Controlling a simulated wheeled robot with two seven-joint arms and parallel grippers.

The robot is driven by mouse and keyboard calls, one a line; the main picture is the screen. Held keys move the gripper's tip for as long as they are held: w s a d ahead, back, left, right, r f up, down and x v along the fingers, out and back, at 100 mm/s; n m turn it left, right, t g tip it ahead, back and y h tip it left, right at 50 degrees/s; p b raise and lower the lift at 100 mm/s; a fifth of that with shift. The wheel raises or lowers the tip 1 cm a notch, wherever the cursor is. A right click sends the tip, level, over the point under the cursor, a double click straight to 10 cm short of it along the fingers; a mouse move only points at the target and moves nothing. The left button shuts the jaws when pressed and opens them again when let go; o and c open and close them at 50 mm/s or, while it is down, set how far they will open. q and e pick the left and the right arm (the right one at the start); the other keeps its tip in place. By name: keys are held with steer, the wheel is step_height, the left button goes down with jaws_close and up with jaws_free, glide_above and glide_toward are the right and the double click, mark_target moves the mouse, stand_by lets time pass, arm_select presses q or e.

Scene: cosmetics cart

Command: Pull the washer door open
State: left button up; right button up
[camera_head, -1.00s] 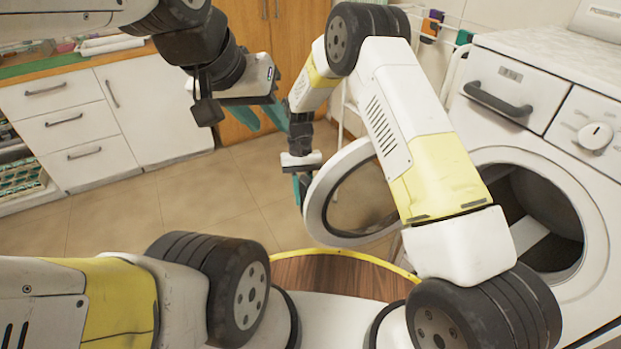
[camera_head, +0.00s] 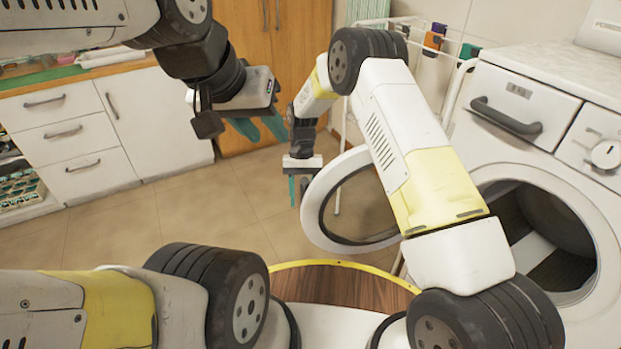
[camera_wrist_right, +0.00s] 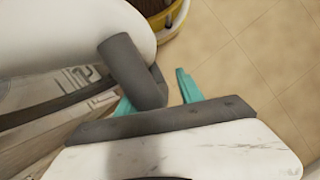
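The white front-loading washer (camera_head: 570,185) stands at the right in the head view. Its round door (camera_head: 312,225), a white ring with a clear centre, stands swung wide out to the left, and the dark drum opening shows. My right arm crosses in front and hides the hinge area and part of the door. My right gripper (camera_head: 298,184) is at the door's left rim; whether it touches cannot be told. In the right wrist view, its teal fingers (camera_wrist_right: 155,94) are apart, with a dark part partly covering one. My left gripper (camera_head: 258,127) is open and empty, left of the door.
White drawers (camera_head: 75,135) and a wooden cabinet (camera_head: 270,60) stand at the back. A drying rack (camera_head: 450,75) with coloured items is behind the washer's left side. Tiled floor (camera_head: 200,215) is clear left of the door.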

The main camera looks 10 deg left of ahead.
steer(key=shift+d, duration=0.1)
steer(key=v, duration=0.7)
steer(key=shift+w+r, duration=0.25)
steer(key=shift+r, duration=0.1)
